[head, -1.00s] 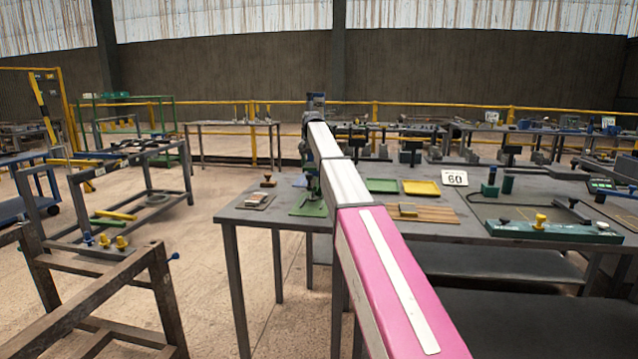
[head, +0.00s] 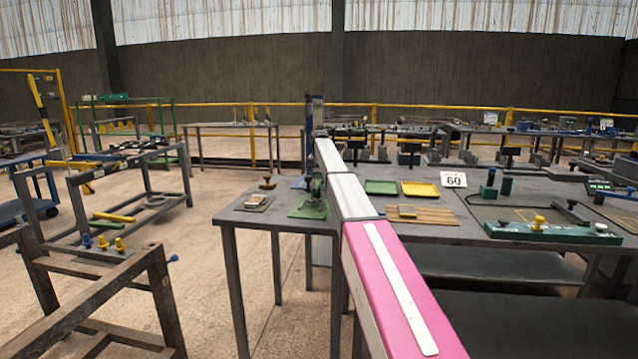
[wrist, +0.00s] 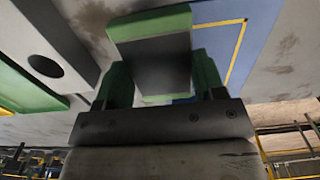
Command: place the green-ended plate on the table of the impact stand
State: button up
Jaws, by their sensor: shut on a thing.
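In the wrist view my gripper (wrist: 160,85) is shut on the green-ended plate (wrist: 155,65), a dark grey piece with a green end, held between the two green fingers. In the head view my arm reaches away over the table and hides the gripper and plate. The impact stand (head: 309,208) has a green base and stands near the table's left end, just left of my arm's far end. Its blue and grey column (head: 316,115) rises behind the arm. The stand's own table cannot be made out clearly in the head view.
On the workbench (head: 440,232) are a green tray (head: 381,187), a yellow tray (head: 420,189), a "60" sign (head: 454,180) and a long green fixture (head: 550,232). A wooden stamp (head: 267,182) sits to the left. In the wrist view a grey part with a round hole (wrist: 40,35) is close on the left.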

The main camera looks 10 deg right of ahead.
aim_at(319, 177)
jog(key=shift+f, duration=1.35)
jog(key=shift+f, duration=0.1)
jog(key=o, duration=1.4)
